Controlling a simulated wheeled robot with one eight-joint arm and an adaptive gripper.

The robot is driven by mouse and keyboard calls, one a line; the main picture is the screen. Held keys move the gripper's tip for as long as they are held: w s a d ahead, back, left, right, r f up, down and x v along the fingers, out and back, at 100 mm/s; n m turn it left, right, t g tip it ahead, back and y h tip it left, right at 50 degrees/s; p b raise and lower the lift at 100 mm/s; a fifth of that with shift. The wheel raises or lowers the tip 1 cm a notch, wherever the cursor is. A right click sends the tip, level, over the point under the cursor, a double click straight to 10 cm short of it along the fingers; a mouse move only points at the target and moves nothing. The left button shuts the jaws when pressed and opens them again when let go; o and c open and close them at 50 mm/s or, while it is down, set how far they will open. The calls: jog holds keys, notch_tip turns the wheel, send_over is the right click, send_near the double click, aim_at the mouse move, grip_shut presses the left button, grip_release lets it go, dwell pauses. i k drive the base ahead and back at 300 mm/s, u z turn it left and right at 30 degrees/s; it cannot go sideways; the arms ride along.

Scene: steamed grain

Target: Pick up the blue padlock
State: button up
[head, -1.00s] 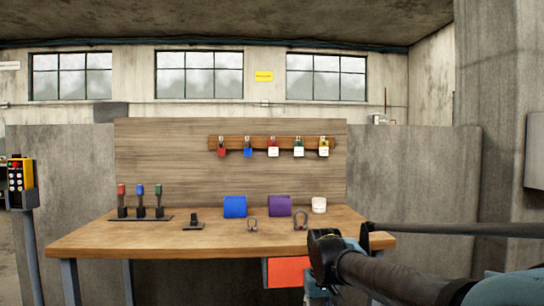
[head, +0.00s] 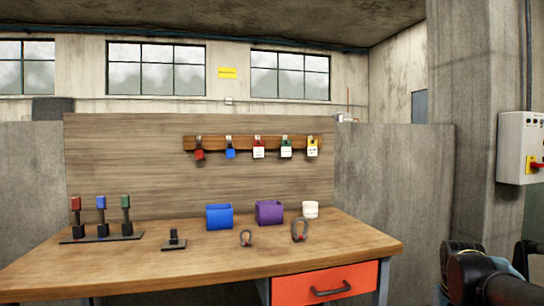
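The blue padlock (head: 231,154) hangs second from the left on a wooden rail (head: 190,142) fixed to the upright wood panel behind the workbench. A red padlock (head: 199,154) hangs to its left and a red-and-white tagged padlock (head: 258,151) to its right. Parts of my arm show at the lower right, far from the blue padlock. I cannot make out gripper fingers there.
An orange drawer (head: 325,285) sits below. A concrete pillar (head: 462,130) stands at right.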

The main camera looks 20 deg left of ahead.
aim_at(230, 152)
jog(key=z, duration=1.05)
jog(key=k, duration=2.25)
jog(key=u, duration=1.75)
jog(key=i, duration=1)
jog(key=z, duration=0.1)
